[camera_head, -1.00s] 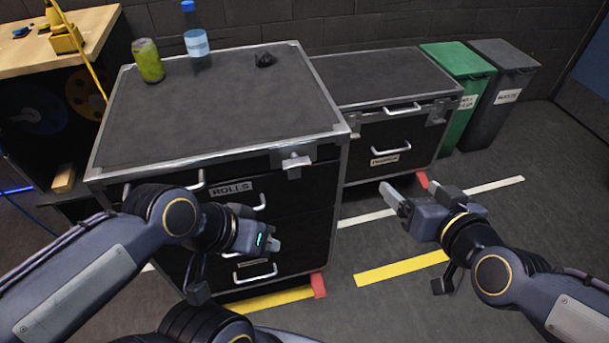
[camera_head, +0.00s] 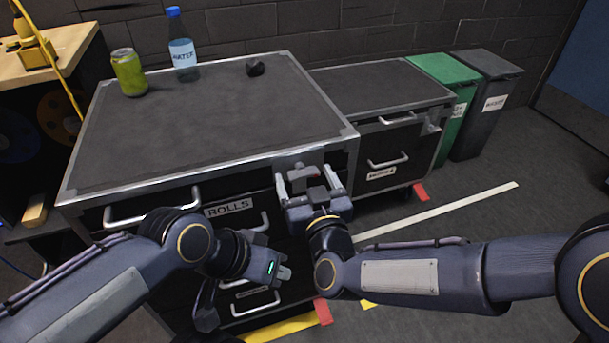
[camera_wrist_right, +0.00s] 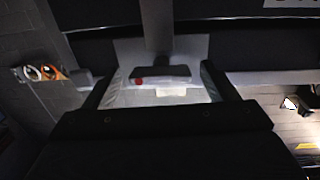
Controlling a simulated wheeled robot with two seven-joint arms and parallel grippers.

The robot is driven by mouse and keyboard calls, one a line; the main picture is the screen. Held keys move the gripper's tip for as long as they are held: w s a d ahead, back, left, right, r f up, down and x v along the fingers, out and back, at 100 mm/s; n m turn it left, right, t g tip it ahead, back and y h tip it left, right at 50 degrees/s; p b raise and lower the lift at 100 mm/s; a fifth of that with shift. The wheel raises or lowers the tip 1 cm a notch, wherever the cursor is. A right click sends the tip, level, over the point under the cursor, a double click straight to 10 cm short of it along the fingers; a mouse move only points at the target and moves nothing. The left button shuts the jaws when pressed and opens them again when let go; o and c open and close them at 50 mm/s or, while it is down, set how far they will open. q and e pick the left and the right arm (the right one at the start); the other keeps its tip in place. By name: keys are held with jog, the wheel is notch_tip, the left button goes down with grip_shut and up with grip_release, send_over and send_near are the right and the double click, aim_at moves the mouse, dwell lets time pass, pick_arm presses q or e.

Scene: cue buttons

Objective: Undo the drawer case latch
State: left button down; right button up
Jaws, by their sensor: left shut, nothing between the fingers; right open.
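The large dark drawer case (camera_head: 200,125) with metal edges stands in front of me, with a drawer labelled ROLLS. Its latch (camera_head: 305,171) is at the top right of the front face. My right gripper (camera_head: 304,176) is open, with one finger on each side of the latch. In the right wrist view, the latch's dark bar (camera_wrist_right: 160,74) with a red dot lies between the open fingers (camera_wrist_right: 160,85) on a pale metal plate. I cannot tell whether the fingers touch it. My left gripper (camera_head: 284,273) is shut and empty, low before the case's lower drawers.
A green can (camera_head: 128,74), a water bottle (camera_head: 182,50) and a small black object (camera_head: 255,67) are on the case top. A lower case (camera_head: 375,88) stands to the right, then green (camera_head: 452,105) and grey bins (camera_head: 487,105). Floor at right is open.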

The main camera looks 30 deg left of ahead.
jog(key=shift+w+a, duration=0.45)
jog(key=c, duration=0.9)
jog(key=shift+f+m+b, duration=0.2)
jog(key=shift+m+b, duration=1)
jog(key=shift+b, duration=0.1)
jog(key=shift+c, duration=0.2)
jog(key=m+b, duration=0.4)
jog(key=m, duration=0.1)
jog(key=shift+g, duration=0.4)
jog(key=m+b, duration=0.4)
jog(key=m, duration=0.2)
jog(key=shift+r+m+g+b, duration=0.2)
jog(key=shift+m+g+b, duration=0.3)
jog(key=shift+m+b, duration=1)
jog(key=shift+m+p, duration=0.3)
jog(key=shift+m, duration=0.2)
